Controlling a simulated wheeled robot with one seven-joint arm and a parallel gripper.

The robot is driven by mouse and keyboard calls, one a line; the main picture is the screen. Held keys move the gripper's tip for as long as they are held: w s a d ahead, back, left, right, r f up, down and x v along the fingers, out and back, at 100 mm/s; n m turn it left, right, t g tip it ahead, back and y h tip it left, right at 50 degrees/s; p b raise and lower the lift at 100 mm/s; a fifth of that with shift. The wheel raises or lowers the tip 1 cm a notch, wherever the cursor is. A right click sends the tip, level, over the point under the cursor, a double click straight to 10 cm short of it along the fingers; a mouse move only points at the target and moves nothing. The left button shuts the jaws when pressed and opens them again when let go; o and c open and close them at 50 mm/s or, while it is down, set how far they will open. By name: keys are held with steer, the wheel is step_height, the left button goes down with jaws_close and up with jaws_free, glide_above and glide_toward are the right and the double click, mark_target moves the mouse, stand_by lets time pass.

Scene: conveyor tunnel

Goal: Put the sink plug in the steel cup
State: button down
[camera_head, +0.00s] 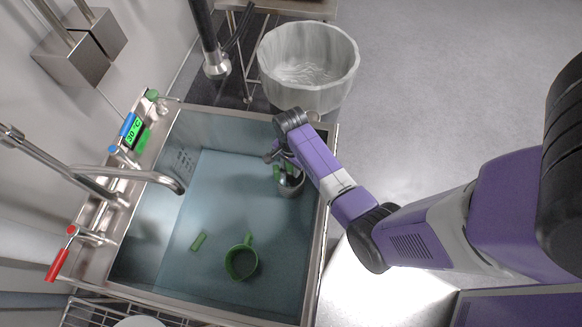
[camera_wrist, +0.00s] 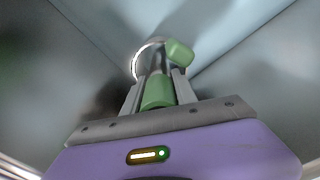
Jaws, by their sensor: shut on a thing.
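The steel cup (camera_head: 291,188) stands on the sink floor towards the right wall, and its rim (camera_wrist: 136,62) shows in the wrist view. My gripper (camera_head: 281,160) is low over the cup. In the wrist view my gripper (camera_wrist: 158,88) is shut on a green, rounded piece (camera_wrist: 158,93), which looks like the sink plug. A second green piece (camera_wrist: 178,52) shows at the cup's rim; whether it belongs to the cup is unclear. The fingers hide much of the cup, and I cannot tell how far the plug is inside it.
The sink (camera_head: 323,220) has raised walls. A tap (camera_head: 140,175) reaches over its left side. A lined bin (camera_head: 308,97) stands behind.

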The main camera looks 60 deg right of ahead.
steer(key=shift+r+p, duration=0.3)
steer(key=shift+r, duration=0.1)
step_height(320, 180, up, 3)
steer(key=p, duration=0.3)
steer(key=shift+r, duration=0.2)
steer(key=shift+r+p, duration=0.45)
steer(key=shift+r, duration=0.5)
step_height(320, 180, up, 14)
steer(key=shift+r, duration=0.15)
stand_by(0.8)
